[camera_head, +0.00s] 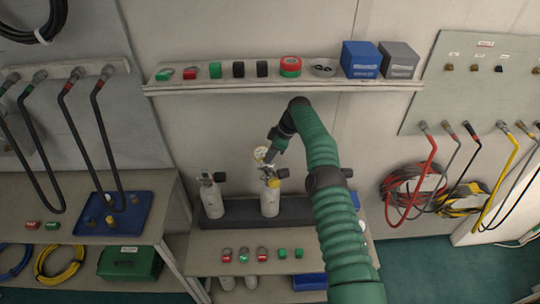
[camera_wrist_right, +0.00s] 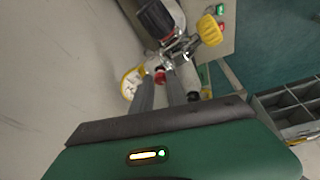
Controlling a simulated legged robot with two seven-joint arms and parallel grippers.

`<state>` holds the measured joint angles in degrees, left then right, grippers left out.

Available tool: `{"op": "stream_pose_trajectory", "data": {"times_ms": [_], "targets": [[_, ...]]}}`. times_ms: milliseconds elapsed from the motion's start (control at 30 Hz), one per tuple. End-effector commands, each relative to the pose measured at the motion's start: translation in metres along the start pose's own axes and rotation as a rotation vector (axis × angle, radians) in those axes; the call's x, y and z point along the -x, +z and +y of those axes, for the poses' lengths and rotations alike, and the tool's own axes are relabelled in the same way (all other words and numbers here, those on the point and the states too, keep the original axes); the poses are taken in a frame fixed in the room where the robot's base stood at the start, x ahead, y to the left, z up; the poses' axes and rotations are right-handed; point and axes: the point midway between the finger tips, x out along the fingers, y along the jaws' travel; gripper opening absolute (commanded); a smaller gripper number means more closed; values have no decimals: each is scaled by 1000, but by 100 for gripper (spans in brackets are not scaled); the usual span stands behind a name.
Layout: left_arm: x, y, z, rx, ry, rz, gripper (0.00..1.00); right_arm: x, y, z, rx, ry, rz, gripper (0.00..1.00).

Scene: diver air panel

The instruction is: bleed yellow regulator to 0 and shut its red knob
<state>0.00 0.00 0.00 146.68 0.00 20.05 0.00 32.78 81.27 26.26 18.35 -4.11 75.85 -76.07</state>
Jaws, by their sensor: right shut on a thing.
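The yellow regulator (camera_head: 270,171) sits on top of the right-hand white cylinder (camera_head: 270,203). Its round gauge (camera_head: 259,154) has a yellow rim, and its dial is too small to read; the gauge also shows in the right wrist view (camera_wrist_right: 130,84). In that view a yellow knob (camera_wrist_right: 209,30) and a black knob (camera_wrist_right: 155,18) stand beyond the fingers. My right gripper (camera_wrist_right: 163,80) reaches down to the regulator, its fingers shut on the small red knob (camera_wrist_right: 160,75). It also shows in the head view (camera_head: 269,161). My left gripper is out of view.
A second cylinder (camera_head: 212,199) stands left in the same dark rack (camera_head: 240,213). A shelf (camera_head: 280,88) with small blocks and boxes runs above. Hoses hang at both sides. The low bench (camera_head: 205,255) carries several small red and green items.

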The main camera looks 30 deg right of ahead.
Motion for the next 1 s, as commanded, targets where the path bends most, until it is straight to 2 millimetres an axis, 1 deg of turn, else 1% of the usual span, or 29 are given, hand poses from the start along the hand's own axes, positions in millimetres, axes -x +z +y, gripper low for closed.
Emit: {"op": "stream_pose_trajectory", "data": {"times_ms": [33, 300, 333, 500, 833, 933, 1000], "targets": [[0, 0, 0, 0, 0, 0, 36, -4, 2, -2, 1, -8, -6, 0], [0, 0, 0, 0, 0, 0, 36, -3, 2, -2, 0, -8, -6, 0], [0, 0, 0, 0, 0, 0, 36, -3, 2, -2, 0, -8, -6, 20], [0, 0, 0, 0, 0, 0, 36, -2, 1, -1, 0, -5, -4, 41], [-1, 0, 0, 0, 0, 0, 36, 2, 0, 0, 0, -1, -2, 41], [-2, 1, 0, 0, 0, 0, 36, 12, 1, 2, 0, 1, -2, 41], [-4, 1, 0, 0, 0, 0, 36, 25, 1, 3, 0, 2, -2, 41]]}}
